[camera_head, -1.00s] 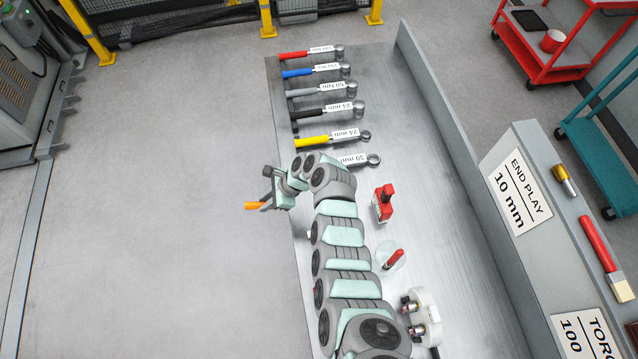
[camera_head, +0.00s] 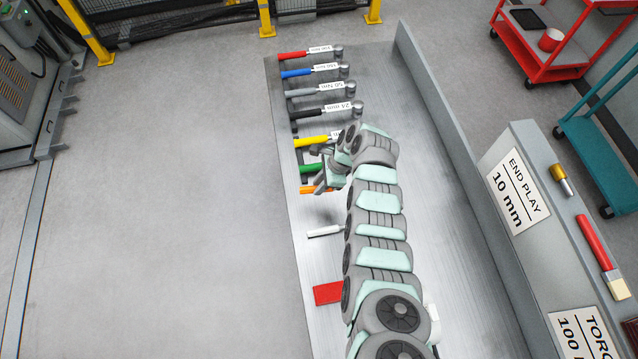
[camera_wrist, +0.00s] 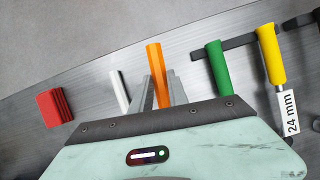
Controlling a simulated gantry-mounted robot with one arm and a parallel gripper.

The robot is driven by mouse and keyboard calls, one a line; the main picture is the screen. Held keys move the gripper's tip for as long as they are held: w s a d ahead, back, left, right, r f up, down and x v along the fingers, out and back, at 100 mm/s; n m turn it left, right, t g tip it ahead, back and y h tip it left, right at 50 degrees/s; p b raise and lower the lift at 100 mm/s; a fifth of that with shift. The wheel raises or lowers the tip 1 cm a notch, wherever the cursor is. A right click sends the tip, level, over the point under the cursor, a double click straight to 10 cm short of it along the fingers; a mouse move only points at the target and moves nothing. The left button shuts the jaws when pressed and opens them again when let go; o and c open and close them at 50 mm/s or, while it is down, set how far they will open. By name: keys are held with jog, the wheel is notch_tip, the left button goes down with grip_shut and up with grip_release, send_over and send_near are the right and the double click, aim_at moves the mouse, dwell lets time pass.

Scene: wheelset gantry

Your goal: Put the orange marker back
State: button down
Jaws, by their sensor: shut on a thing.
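The orange marker (camera_wrist: 155,62) stands out from between the fingers of my gripper (camera_wrist: 160,95) in the wrist view. In the head view the orange marker (camera_head: 308,189) shows as a short orange piece at my gripper (camera_head: 322,184), over the table's left part. My gripper is shut on it. In the wrist view a white-handled thing (camera_wrist: 119,88) lies to its left and a green-handled tool (camera_wrist: 217,65) to its right. My arm hides much of the table's middle, and the marker's far end is hidden.
Tools with red (camera_head: 294,56), blue (camera_head: 297,73), grey, black and yellow (camera_head: 310,141) handles lie in a row on the metal table (camera_head: 300,250). A red block (camera_head: 328,293) lies nearer. A raised ledge runs along the right side. The floor at left is clear.

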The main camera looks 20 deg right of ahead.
jog(key=shift+f+b, duration=3.3)
jog(key=shift+f, duration=0.65)
jog(key=shift+f+b, duration=0.4)
jog(key=shift+f, duration=0.05)
jog(key=c, duration=1.2)
grip_release()
jog(key=shift+p+v, duration=0.6)
jog(key=shift+v, duration=0.8)
jog(key=b+v, duration=0.1)
jog(key=v, duration=0.6)
jog(key=shift+w+r, duration=0.1)
jog(key=shift+d+r, duration=0.1)
jog(key=shift+r, duration=0.25)
